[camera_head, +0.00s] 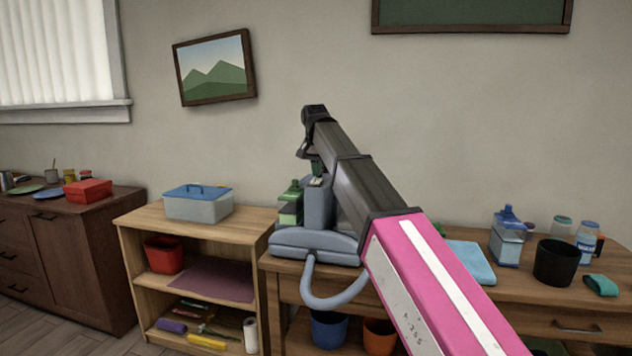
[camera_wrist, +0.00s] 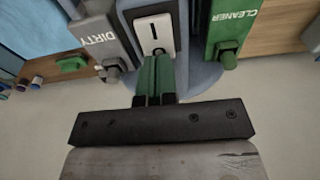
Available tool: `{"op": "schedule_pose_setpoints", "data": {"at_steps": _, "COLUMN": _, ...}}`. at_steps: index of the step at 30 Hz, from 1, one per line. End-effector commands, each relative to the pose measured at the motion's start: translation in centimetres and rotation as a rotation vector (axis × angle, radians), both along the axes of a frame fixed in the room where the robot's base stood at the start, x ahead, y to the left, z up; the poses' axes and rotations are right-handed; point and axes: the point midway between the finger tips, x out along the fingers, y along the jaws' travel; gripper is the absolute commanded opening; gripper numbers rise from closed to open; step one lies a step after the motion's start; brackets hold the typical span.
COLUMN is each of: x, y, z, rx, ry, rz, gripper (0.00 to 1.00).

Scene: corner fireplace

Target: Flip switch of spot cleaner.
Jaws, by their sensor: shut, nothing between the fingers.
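The spot cleaner (camera_head: 318,240) is a grey-blue machine with a curved hose, standing on the wooden table at the centre of the head view. In the wrist view, its white rocker switch (camera_wrist: 154,33) sits on the blue-grey body between a grey tank marked DIRTY (camera_wrist: 97,42) and a green tank marked CLEANER (camera_wrist: 234,28). My gripper (camera_wrist: 156,60) is shut and empty, with its green fingertips at the lower edge of the switch. I cannot tell whether they touch it. The fingers hide part of the switch's lower end. In the head view, my arm comes over the machine from the right.
The table also holds a blue cloth (camera_head: 470,262), a blue-topped bottle (camera_head: 507,238) and a black cup (camera_head: 556,262) on the right. A shelf (camera_head: 190,226) with a lidded box (camera_head: 198,204) stands left of the table. The hose (camera_head: 330,298) loops over the table's front.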

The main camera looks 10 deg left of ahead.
Motion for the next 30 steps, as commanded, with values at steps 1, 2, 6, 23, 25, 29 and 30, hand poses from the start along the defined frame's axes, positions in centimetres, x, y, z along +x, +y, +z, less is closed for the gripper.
{"op": "schedule_pose_setpoints", "data": {"at_steps": 1, "x": 0.0, "y": 0.0, "z": -0.1, "rx": 0.000, "ry": 0.000, "rz": 0.000, "gripper": 0.00}}
{"op": "schedule_pose_setpoints", "data": {"at_steps": 2, "x": 0.0, "y": 0.0, "z": -0.1, "rx": 0.000, "ry": 0.000, "rz": 0.000, "gripper": 0.00}}
{"op": "schedule_pose_setpoints", "data": {"at_steps": 6, "x": 0.0, "y": 0.0, "z": -0.3, "rx": 0.000, "ry": 0.000, "rz": 0.000, "gripper": 0.00}}
{"op": "schedule_pose_setpoints", "data": {"at_steps": 23, "x": 0.0, "y": 0.0, "z": -1.0, "rx": 0.000, "ry": -0.001, "rz": 0.000, "gripper": 0.00}}
{"op": "schedule_pose_setpoints", "data": {"at_steps": 25, "x": 0.0, "y": 0.0, "z": -1.1, "rx": 0.000, "ry": -0.001, "rz": 0.000, "gripper": 0.00}}
{"op": "schedule_pose_setpoints", "data": {"at_steps": 29, "x": 0.0, "y": 0.0, "z": -1.0, "rx": 0.000, "ry": 0.000, "rz": 0.000, "gripper": 0.00}}
{"op": "schedule_pose_setpoints", "data": {"at_steps": 30, "x": 0.0, "y": 0.0, "z": -0.9, "rx": 0.000, "ry": 0.000, "rz": 0.000, "gripper": 0.00}}
